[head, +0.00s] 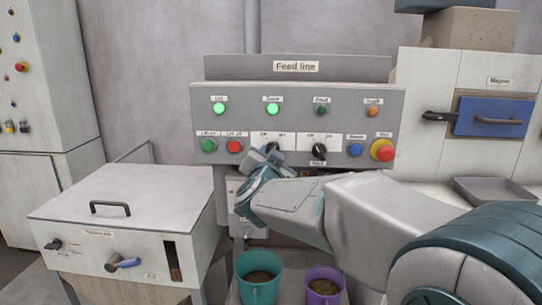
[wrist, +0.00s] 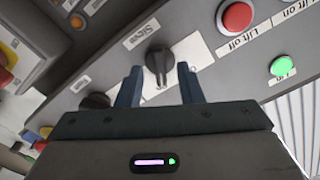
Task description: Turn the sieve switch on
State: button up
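The sieve switch is a black rotary knob (wrist: 159,62) on a white plate, with a "Sieve" label beside it in the wrist view. Its pointer runs straight down in that view, which is up and to the right on the panel. My gripper (wrist: 160,75) is open, with one finger on each side of the knob and a small gap at both. In the head view my gripper (head: 266,158) is at the panel and hides most of the knob. The second lamp (head: 273,109), above the switch, is lit green.
The grey Feed line panel (head: 297,98) also carries a red lift off button (head: 235,146), another black knob (head: 319,151), a blue button (head: 355,150) and a red stop button (head: 383,150). A teal bucket (head: 258,290) and a purple bucket (head: 324,287) stand below.

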jog(key=s, duration=1.2)
jog(key=shift+a, duration=0.25)
jog(key=s+d+f+n+g+p, duration=0.3)
jog(key=s+d+f+g, duration=0.3)
jog(key=s+d, duration=0.3)
jog(key=s+d+f+n+g+p, duration=0.3)
jog(key=s+d+f+g+p, duration=0.3)
jog(key=s+d+g, duration=0.3)
jog(key=shift+s+d+f+y, duration=0.35)
jog(key=shift+s+f, duration=0.3)
jog(key=shift+s, duration=0.4)
